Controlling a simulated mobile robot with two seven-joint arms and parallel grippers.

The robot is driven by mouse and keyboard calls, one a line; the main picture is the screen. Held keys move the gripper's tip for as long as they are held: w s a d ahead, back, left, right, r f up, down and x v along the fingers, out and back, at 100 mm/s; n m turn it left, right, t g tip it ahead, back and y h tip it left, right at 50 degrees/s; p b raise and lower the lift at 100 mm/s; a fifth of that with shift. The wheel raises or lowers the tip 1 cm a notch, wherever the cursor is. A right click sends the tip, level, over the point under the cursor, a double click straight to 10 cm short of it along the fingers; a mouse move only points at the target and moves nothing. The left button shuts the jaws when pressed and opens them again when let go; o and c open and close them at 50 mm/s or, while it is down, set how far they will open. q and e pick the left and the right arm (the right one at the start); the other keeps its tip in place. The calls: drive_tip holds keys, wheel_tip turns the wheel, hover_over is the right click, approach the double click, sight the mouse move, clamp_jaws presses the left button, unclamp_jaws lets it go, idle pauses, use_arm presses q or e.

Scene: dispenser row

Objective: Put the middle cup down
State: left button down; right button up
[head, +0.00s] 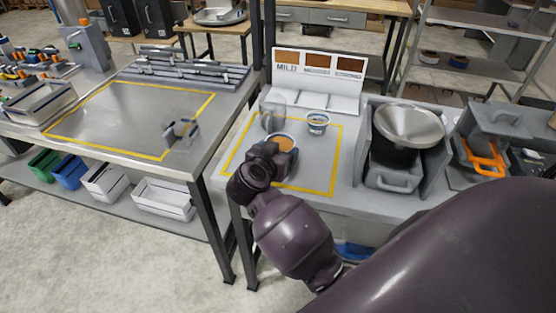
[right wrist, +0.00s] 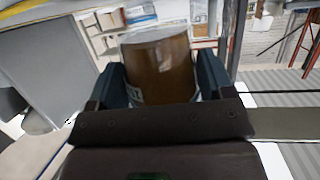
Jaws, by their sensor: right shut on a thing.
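My right gripper (head: 272,157) is shut on a cup with an orange-brown top (head: 281,142), over the yellow-outlined area (head: 333,160) of the grey bench. In the right wrist view the same cup (right wrist: 158,70) looks brown and see-through, between the two dark fingers (right wrist: 162,88). The gripper hides its lower part in the head view, so I cannot tell whether it touches the bench. A small labelled cup (head: 318,127) stands behind it to the right. A clear cup (head: 272,113) stands behind it to the left. My left gripper is not in view.
A white stand marked MILD (head: 312,98) is at the back of the bench. A hopper with a metal funnel (head: 408,127) stands to the right, beside an orange-handled unit (head: 486,160). A separate metal table (head: 120,112) is at left. The front of the outlined area looks clear.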

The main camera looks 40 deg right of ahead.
wheel_tip(320, 180, down, 3)
drive_tip(key=shift+r, duration=0.1)
drive_tip(key=shift+r, duration=0.1)
drive_tip(key=o, duration=1)
drive_tip(key=shift+f, duration=0.2)
